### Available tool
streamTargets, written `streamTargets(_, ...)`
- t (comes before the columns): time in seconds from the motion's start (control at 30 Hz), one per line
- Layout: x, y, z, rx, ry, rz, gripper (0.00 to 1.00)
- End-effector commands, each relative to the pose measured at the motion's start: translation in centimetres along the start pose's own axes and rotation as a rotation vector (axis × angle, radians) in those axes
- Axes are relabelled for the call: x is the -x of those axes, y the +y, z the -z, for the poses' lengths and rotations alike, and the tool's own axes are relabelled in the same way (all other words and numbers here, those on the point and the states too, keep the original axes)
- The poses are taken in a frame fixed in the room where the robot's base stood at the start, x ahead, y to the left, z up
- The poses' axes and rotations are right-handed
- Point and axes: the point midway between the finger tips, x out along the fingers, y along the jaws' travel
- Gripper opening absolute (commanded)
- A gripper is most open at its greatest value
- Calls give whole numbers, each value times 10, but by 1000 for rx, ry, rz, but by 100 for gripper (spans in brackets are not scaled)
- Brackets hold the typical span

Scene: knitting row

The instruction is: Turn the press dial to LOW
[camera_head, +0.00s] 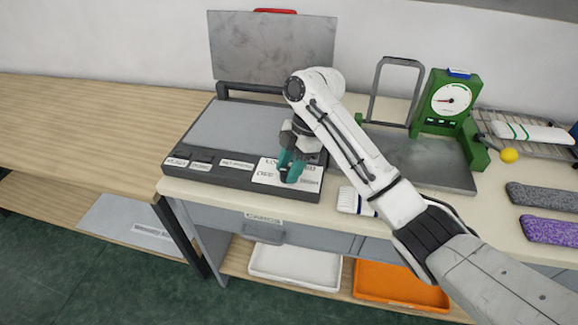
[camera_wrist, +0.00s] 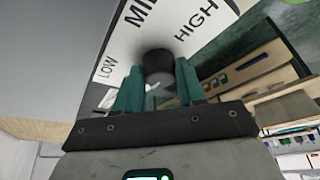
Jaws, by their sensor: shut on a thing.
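The press (camera_head: 240,127) is a dark grey flat unit on the table, with its grey lid (camera_head: 272,47) raised at the back. White label plates line its front edge. My gripper (camera_head: 290,176) reaches down at the front right corner of the press, its teal fingers over the white dial plate (camera_head: 262,172). In the wrist view, the round dark dial (camera_wrist: 158,64) sits between my two fingers, which are shut on it. Around it the plate reads LOW (camera_wrist: 106,67) at left, MID (camera_wrist: 140,14) at top and HIGH (camera_wrist: 197,20) at right. The dial's pointer cannot be made out.
A green scale (camera_head: 446,103) stands behind a grey metal plate to the right. A white brush (camera_head: 348,200) lies close to the press's right front. Grey (camera_head: 543,197) and purple (camera_head: 548,230) knitted pieces lie far right. A bare wooden table (camera_head: 85,125) is at left.

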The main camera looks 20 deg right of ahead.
Motion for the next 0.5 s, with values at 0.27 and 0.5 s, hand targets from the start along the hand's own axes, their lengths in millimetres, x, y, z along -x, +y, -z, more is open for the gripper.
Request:
streamTargets(0.27, 1, 0, 0, -6, 0, -2, 8)
streamTargets(0.5, 2, -1, 2, -73, 2, -28, 8)
